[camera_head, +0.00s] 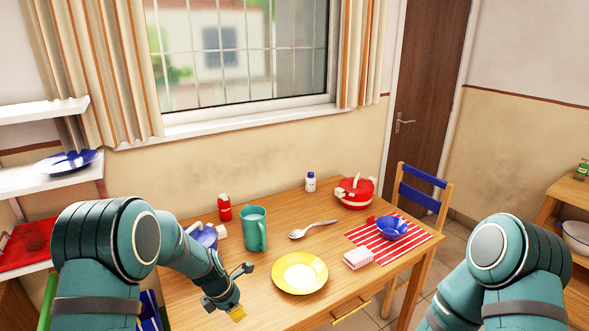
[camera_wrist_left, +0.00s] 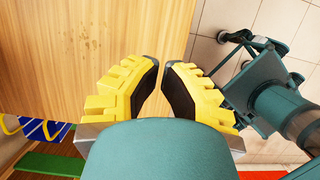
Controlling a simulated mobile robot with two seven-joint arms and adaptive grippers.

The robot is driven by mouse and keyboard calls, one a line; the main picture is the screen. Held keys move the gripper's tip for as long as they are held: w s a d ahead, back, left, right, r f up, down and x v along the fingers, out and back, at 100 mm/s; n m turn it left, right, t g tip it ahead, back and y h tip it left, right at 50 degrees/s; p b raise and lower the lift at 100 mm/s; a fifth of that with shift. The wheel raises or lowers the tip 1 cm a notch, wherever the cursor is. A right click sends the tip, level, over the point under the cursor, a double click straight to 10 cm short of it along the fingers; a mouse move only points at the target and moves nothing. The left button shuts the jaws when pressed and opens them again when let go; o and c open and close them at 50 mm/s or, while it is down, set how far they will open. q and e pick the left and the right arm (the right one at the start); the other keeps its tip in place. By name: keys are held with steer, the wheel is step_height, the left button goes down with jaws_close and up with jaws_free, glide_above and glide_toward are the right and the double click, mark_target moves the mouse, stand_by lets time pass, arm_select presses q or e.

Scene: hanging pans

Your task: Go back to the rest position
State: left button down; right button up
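My left gripper (camera_head: 236,311) points down over the front left part of the wooden table (camera_head: 185,285), left of the yellow plate (camera_head: 300,273). In the left wrist view its two yellow fingers (camera_wrist_left: 160,68) stand a little apart with nothing between them, so it is open and empty. Below them are the table's edge and the tiled floor. My right arm shows at the lower right of the head view, but its gripper is out of view.
A teal mug (camera_head: 254,233), red bottle (camera_head: 225,208), spoon (camera_head: 312,229), red pot (camera_head: 354,192), blue bowl (camera_head: 391,228) and pink-white block (camera_head: 358,258) stand on the table. A blue chair (camera_head: 420,196) is behind its right end. Shelves (camera_head: 40,180) stand at left.

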arm_select(q)
steer(key=s+d+f+m, duration=0.1)
steer(key=s+f+m, duration=0.2)
steer(key=s+m, duration=0.4)
steer(key=s+d+f+m, duration=0.2)
steer(key=s+f+m, duration=0.1)
steer(key=s+m, duration=0.5)
steer(key=s+d+f+m+h, duration=0.1)
steer(key=s+d+f+m, duration=0.1)
steer(key=s+m, duration=0.5)
steer(key=shift+s+d+f+m, duration=0.25)
steer(key=shift+s+f, duration=0.2)
steer(key=shift+s, duration=0.65)
